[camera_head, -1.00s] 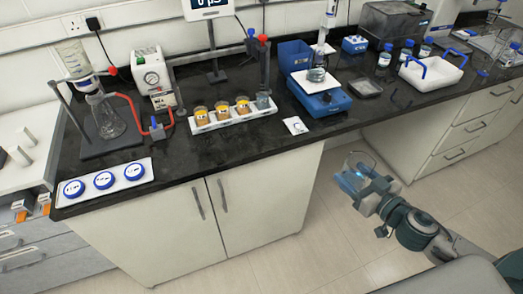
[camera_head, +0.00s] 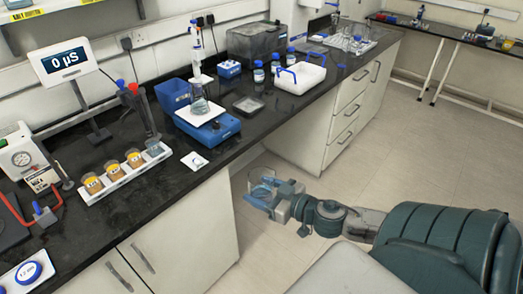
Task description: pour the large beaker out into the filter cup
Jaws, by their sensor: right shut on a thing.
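My right gripper (camera_head: 278,206) is shut on a clear glass beaker (camera_head: 262,188), the large beaker as far as I can tell. It holds the beaker out over the floor, in front of the bench and below its top. The beaker looks roughly upright, with bluish content low in it; the gripper partly hides it. The filter cup is not in this view. My left gripper is not in view.
The black bench top (camera_head: 150,218) carries a gauge pump (camera_head: 22,165), a rack of cups (camera_head: 126,178), a blue stirrer with a flask (camera_head: 208,125) and a white handled tray (camera_head: 298,77). Floor to the right of the beaker is clear.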

